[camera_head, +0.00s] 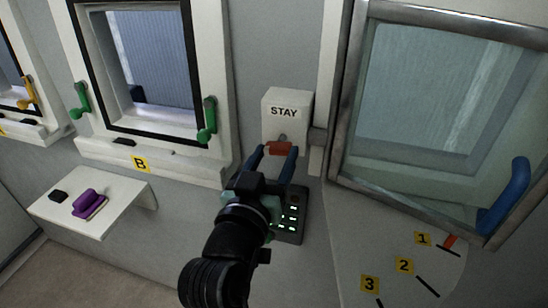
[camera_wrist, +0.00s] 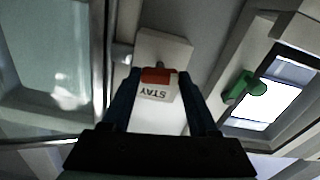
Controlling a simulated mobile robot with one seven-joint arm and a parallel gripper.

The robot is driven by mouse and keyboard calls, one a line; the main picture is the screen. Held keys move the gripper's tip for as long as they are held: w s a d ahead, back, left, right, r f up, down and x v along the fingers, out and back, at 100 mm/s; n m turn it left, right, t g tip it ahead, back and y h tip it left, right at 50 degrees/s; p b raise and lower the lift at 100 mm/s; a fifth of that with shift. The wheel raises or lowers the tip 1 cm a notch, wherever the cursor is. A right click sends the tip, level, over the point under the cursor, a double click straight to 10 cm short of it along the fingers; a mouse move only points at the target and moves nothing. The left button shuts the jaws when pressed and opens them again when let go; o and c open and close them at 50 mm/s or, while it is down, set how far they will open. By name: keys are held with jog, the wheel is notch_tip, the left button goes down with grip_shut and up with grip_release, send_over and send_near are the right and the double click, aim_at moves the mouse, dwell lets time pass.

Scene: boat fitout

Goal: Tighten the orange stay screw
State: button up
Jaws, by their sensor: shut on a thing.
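The orange stay screw (camera_head: 279,148) is a small orange-red block on a short shaft at the front of the white box marked STAY (camera_head: 287,112). My gripper (camera_head: 279,154) has its two blue fingers on either side of the screw and is shut on it. In the wrist view the screw (camera_wrist: 158,76) sits between the fingertips of my gripper (camera_wrist: 158,84), with the STAY box (camera_wrist: 165,48) behind it. The framed glass pane (camera_head: 440,110) stands open to the right of the box, with a blue handle (camera_head: 505,198).
Window B (camera_head: 150,60) with green handles (camera_head: 207,120) is left of the box. A panel with lit buttons (camera_head: 291,217) is below my gripper. A white shelf (camera_head: 120,212) holds a purple item (camera_head: 90,203). Number marks 1 (camera_head: 423,239), 2 (camera_head: 404,265) and 3 (camera_head: 370,284) are lower right.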

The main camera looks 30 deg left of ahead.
jog(key=o, duration=1.4)
jog(key=shift+s, duration=0.1)
jog(key=shift+v, duration=6.4)
